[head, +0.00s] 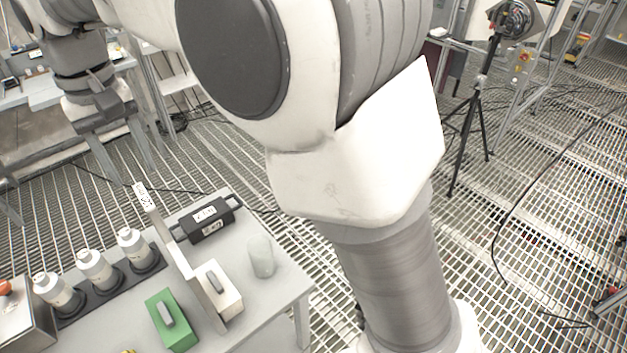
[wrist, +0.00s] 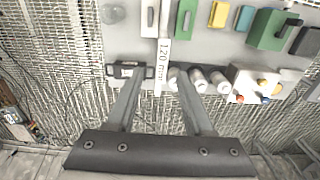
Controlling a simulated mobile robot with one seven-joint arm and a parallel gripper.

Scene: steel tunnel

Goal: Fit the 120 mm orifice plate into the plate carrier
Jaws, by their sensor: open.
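The pale strip with the printed 120 mm label (wrist: 162,65) runs up the middle of the wrist view; its label end also shows in the head view (head: 147,197), above the tabletop items. My gripper (wrist: 159,75) is open, with its two grey fingers on either side of the labelled strip in the picture and nothing visibly held. Whether the fingers reach its height I cannot tell. My gripper also shows at the left in the head view (head: 138,174). A dark labelled box (head: 207,222) lies beside the strip. I cannot tell which item is the plate carrier.
The grey table (head: 262,318) also bears three white cylinders (head: 97,268) in a dark rack, a white block with a handle (head: 218,291), a green block (head: 172,318) and a translucent cylinder (head: 261,256). Yellow and blue blocks stand farther right in the wrist view. A tripod (head: 475,120) stands on the grating.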

